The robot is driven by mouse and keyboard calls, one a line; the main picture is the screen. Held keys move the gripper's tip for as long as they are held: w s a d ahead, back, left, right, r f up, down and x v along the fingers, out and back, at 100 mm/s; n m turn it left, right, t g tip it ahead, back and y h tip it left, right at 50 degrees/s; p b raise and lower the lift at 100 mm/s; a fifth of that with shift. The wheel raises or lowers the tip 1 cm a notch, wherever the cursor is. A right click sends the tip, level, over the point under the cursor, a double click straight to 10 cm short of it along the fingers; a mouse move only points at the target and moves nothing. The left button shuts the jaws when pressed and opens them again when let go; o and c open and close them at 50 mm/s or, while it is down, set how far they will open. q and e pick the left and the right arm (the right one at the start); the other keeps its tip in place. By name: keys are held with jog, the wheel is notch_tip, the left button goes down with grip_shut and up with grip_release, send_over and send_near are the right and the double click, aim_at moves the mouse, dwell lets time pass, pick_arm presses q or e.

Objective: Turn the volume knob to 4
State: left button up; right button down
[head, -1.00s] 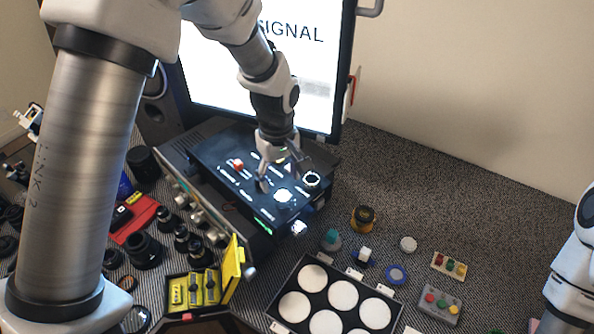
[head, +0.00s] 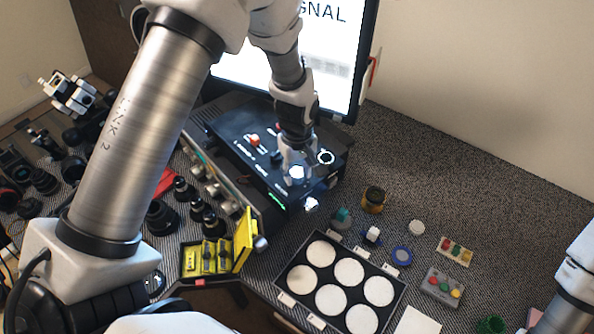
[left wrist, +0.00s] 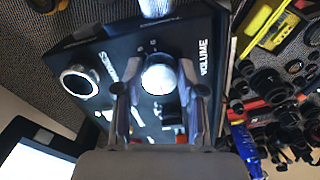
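The volume knob is a round white knob (head: 297,174) near the front of the black panel (head: 240,125). It also shows in the left wrist view (left wrist: 159,76), beside the printed word VOLUME. My left gripper (head: 297,168) points down over it. In the left wrist view its two fingers (left wrist: 158,88) stand on either side of the knob, partly closed, with narrow gaps that make firm contact doubtful. I cannot read which number the knob points at. My right arm (head: 575,275) shows at the right edge; its gripper is out of view.
A ring-shaped knob (head: 326,157) sits close to the left gripper, also in the left wrist view (left wrist: 80,82). A monitor (head: 350,60) stands behind the panel. A tray of white discs (head: 399,290) and a yellow case (head: 244,238) lie in front.

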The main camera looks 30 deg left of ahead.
pick_arm(q)
jog(key=shift+f, duration=0.15)
jog(key=shift+c, duration=0.7)
jog(key=shift+s+m, duration=0.1)
jog(key=shift+m, duration=0.3)
jog(key=m+p, duration=0.1)
jog(key=m, duration=0.3)
jog(key=shift+a, duration=0.1)
jog(key=m, duration=0.6)
jog(key=shift+s+a+m+p, duration=0.1)
jog(key=shift+m+p, duration=0.2)
jog(key=shift+m, duration=0.1)
jog(key=m, duration=0.6)
jog(key=shift+a, duration=0.1)
jog(key=m, duration=0.6)
jog(key=shift+p, duration=0.4)
jog(key=shift+f, duration=0.1)
